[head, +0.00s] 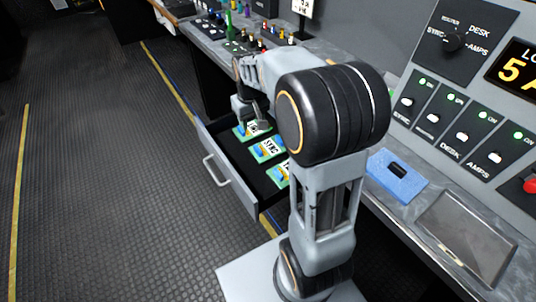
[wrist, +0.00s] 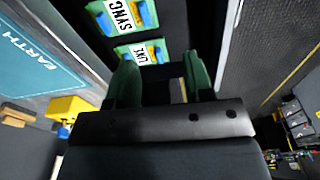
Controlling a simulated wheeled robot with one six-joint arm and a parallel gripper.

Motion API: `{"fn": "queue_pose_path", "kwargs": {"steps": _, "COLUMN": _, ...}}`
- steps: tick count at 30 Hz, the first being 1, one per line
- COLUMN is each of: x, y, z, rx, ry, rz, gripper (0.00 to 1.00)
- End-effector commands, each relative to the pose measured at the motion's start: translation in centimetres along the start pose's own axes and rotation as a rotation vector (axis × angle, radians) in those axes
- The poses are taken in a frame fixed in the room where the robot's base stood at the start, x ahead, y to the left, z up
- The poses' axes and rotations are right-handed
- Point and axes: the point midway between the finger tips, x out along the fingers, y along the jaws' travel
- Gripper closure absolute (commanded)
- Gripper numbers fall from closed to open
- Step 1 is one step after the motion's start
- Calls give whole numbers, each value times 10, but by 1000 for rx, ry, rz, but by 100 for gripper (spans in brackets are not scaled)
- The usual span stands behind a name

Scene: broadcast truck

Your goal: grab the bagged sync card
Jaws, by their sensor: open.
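The card labelled SYNC (head: 268,149) lies in the open drawer, the middle one of three green-edged cards in a row. It also shows in the wrist view (wrist: 122,16), at the top, cut by the frame edge, with blue and yellow parts beside its white label. I cannot make out a bag around it. My gripper (head: 257,121) is over the far end of the drawer, by the far card (head: 243,131). In the wrist view its green-tipped fingers (wrist: 160,80) are apart with no card between them. A card with a partly readable label (wrist: 138,53) lies just beyond the fingers.
The drawer (head: 232,180) stands open with a handle on its front, and its walls surround the cards. A third card (head: 281,173) lies nearest. A blue pad (head: 397,175) is on the counter. Switch panels rise at right. The floor at left (head: 90,150) is clear.

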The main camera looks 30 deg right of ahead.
Motion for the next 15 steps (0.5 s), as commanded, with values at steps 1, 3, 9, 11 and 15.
{"fn": "queue_pose_path", "kwargs": {"steps": 1, "x": 24, "y": 8, "z": -11, "rx": -2, "ry": -23, "rz": -3, "gripper": 53}}
{"fn": "queue_pose_path", "kwargs": {"steps": 3, "x": 43, "y": 18, "z": -24, "rx": -7, "ry": -44, "rz": -7, "gripper": 53}}
{"fn": "queue_pose_path", "kwargs": {"steps": 9, "x": 80, "y": 37, "z": -44, "rx": -17, "ry": -83, "rz": -16, "gripper": 53}}
{"fn": "queue_pose_path", "kwargs": {"steps": 11, "x": 90, "y": 40, "z": -46, "rx": -18, "ry": -90, "rz": -18, "gripper": 53}}
{"fn": "queue_pose_path", "kwargs": {"steps": 15, "x": 116, "y": 42, "z": -46, "rx": -19, "ry": -98, "rz": -20, "gripper": 53}}
